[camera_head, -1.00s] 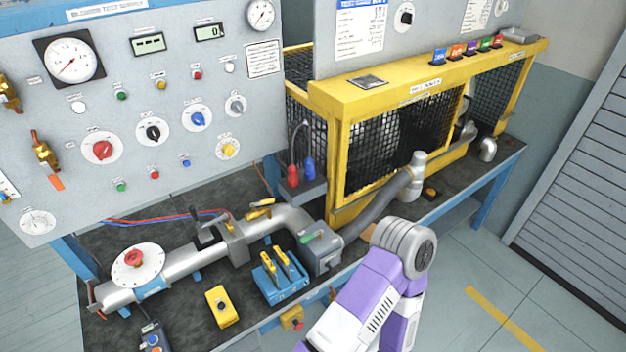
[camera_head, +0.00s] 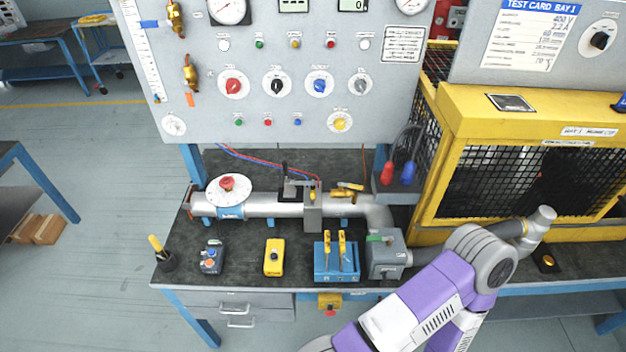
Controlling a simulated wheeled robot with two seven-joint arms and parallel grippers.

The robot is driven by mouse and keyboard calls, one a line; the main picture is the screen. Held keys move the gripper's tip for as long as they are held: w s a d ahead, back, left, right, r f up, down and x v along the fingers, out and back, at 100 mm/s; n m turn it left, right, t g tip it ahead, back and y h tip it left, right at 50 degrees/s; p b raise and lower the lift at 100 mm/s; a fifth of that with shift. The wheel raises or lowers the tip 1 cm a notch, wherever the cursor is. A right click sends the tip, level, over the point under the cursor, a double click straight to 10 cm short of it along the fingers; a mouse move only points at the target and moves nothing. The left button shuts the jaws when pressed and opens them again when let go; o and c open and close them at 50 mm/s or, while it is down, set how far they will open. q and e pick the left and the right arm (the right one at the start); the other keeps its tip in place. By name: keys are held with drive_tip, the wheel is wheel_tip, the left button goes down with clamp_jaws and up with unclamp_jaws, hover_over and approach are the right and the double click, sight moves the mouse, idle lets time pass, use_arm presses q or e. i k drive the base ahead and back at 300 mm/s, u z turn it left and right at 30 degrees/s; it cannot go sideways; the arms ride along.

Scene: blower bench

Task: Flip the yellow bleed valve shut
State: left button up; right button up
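A small yellow lever (camera_head: 347,188) sits on top of the grey pipe (camera_head: 275,207), just right of a grey flanged plate; I take it for the bleed valve. It looks roughly in line with the pipe, though its exact angle is hard to tell. A smaller yellow piece (camera_head: 312,193) shows at the plate's top. Two upright yellow handles (camera_head: 335,244) stand on a blue block (camera_head: 336,272) in front of the pipe.
A red knob on a white dial (camera_head: 229,188) tops the pipe's left part. A yellow mesh cage (camera_head: 520,180) fills the right.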

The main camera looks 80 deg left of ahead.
sight(350, 186)
drive_tip(key=u, duration=2.25)
